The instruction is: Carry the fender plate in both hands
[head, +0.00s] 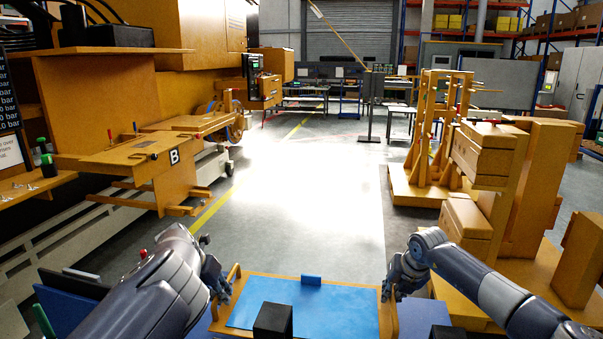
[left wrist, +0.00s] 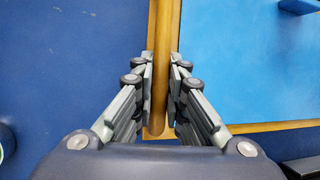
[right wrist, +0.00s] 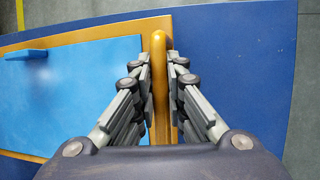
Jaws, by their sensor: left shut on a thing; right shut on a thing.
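The fender plate (head: 340,300) is a wooden-edged board with a light blue face and a wooden handle at each end. It lies in front of me at the bottom of the head view. My left gripper (head: 224,290) is shut on its left handle (left wrist: 162,60), which runs between the fingers. My right gripper (head: 388,292) is shut on the right handle (right wrist: 158,75). A small blue block (head: 311,280) stands at the plate's far edge. A black block (head: 273,321) hides part of its near side.
A dark blue surface (left wrist: 70,60) shows below and around the plate.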

